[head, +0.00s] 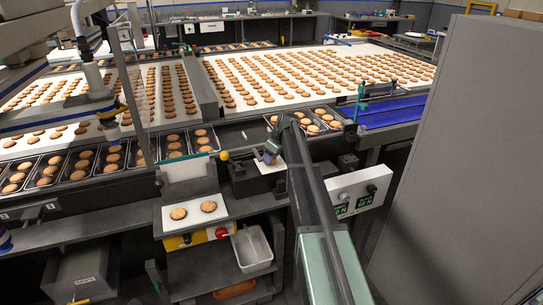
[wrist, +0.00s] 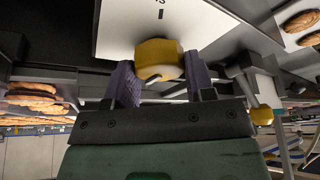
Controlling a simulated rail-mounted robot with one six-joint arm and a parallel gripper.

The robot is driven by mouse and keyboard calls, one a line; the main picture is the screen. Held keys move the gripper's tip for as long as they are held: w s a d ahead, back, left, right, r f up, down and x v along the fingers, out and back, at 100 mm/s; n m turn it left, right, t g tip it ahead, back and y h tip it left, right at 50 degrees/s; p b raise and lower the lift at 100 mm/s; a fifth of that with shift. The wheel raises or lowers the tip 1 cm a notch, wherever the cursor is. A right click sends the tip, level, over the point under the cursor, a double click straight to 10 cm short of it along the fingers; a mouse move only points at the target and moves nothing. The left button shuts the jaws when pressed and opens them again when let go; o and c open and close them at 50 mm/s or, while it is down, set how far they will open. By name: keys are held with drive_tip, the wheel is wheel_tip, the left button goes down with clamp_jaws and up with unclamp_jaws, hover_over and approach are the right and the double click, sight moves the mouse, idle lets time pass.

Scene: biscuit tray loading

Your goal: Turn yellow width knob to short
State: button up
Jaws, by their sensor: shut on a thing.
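The yellow width knob (wrist: 158,52) sits between the two purple fingers of my gripper (wrist: 160,78) in the wrist view. The fingers are shut on its sides. The knob stands on a white plate (wrist: 118,28) with a dark mark and a partly cut-off letter beyond the knob. A pale patch shows on the knob's near side; its pointing direction cannot be told. In the head view my gripper (head: 268,154) is at the white plate (head: 280,168) on the dark machine front, and it hides the knob.
Another yellow knob, on a lever (head: 224,155), is close to the left; it also shows in the wrist view (wrist: 263,115). A white control box (head: 357,190) is to the right. Biscuit trays (head: 143,154) line the conveyor behind. A white board with two biscuits (head: 194,222) lies front left.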

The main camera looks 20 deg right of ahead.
drive_tip(key=m+h, duration=0.1)
drive_tip(key=m, duration=0.3)
drive_tip(key=shift+s+a+t, duration=0.1)
drive_tip(key=shift+t, duration=0.3)
drive_tip(key=m+h, duration=0.1)
drive_tip(key=m, duration=0.2)
drive_tip(key=shift+m+h, duration=0.4)
drive_tip(key=m+h, duration=0.1)
drive_tip(key=m, duration=0.2)
drive_tip(key=m+g+h, duration=0.1)
drive_tip(key=m, duration=0.3)
drive_tip(key=shift+a+h, duration=0.15)
drive_tip(key=shift+h, duration=0.15)
drive_tip(key=m, duration=0.2)
drive_tip(key=m+g+h, duration=0.1)
drive_tip(key=shift+w+m, duration=0.2)
drive_tip(key=shift+m, duration=0.2)
drive_tip(key=m+g, duration=0.1)
drive_tip(key=m, duration=0.2)
drive_tip(key=shift+m, duration=0.3)
drive_tip(key=m+g, duration=0.1)
drive_tip(key=m, duration=0.2)
drive_tip(key=shift+w+m+g, duration=0.15)
drive_tip(key=shift+m+g, duration=0.15)
drive_tip(key=shift+g, duration=0.1)
drive_tip(key=shift+m+g, duration=0.8)
drive_tip(key=shift+m, duration=1.1)
